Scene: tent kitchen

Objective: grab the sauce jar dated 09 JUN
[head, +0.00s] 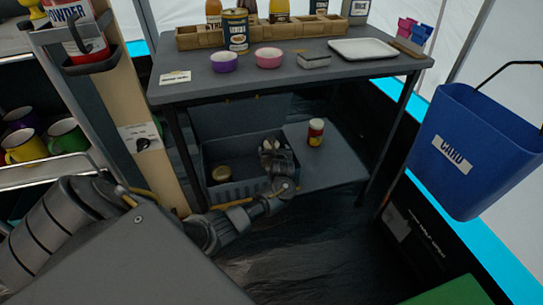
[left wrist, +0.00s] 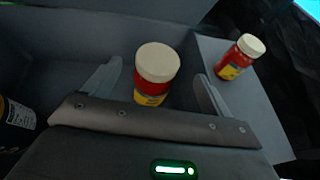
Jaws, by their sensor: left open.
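A red sauce jar (left wrist: 155,80) with a cream lid and yellow label is inside the grey crate (head: 225,193), between the spread fingers of my left gripper (left wrist: 158,72). I cannot read a date on either jar. My left gripper is open. My right gripper is not in view.
A dark jar (left wrist: 15,115) with a gold lid (head: 222,173) is at the crate's left. The crate's raised lid (head: 235,115) stands behind it. The table (head: 300,75) overhangs the crate and low shelf (head: 335,165). A blue bin (head: 470,150) hangs at right.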

